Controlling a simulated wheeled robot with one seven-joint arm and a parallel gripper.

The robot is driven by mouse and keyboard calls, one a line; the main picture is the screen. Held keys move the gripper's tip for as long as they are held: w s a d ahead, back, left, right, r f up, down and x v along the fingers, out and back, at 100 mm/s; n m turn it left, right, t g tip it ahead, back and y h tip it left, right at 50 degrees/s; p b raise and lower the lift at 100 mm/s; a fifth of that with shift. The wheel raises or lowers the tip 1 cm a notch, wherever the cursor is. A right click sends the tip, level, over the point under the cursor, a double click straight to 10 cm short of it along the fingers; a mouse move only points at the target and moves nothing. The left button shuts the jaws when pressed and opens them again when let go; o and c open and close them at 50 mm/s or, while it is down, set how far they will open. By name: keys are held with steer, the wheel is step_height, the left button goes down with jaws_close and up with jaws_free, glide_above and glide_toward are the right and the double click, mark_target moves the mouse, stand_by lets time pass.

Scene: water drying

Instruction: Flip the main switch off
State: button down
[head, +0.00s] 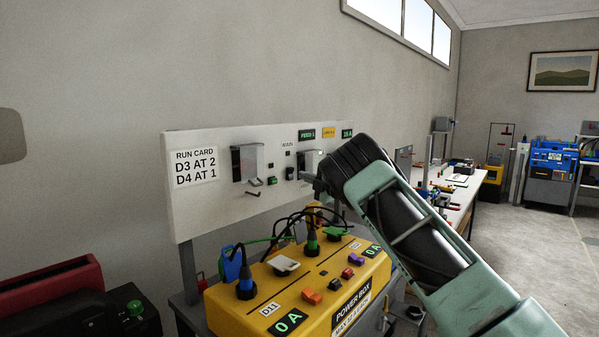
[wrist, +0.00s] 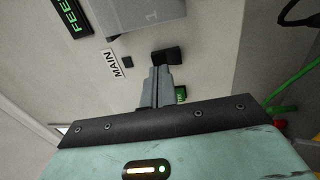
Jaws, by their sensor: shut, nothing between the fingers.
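The main switch (head: 290,173) is a small black block on the white panel, in line below the MAIN label and a small dark square. In the wrist view the switch (wrist: 167,54) stands just past my fingertips, and the MAIN label (wrist: 115,65) is to its left. My gripper (wrist: 158,70) is shut and empty, its tips overlapping the near edge of the switch in the picture. I cannot tell whether they touch it. In the head view my gripper (head: 303,176) is just right of the switch, in front of the panel.
A small green display (head: 272,181) is near the switch. The yellow power box (head: 232,311) with plugs and cables stands below the panel (head: 205,212).

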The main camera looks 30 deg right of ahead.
mark_target(292, 171)
steer(key=shift+p+x, duration=0.3)
steer(key=shift+x, duration=1.25)
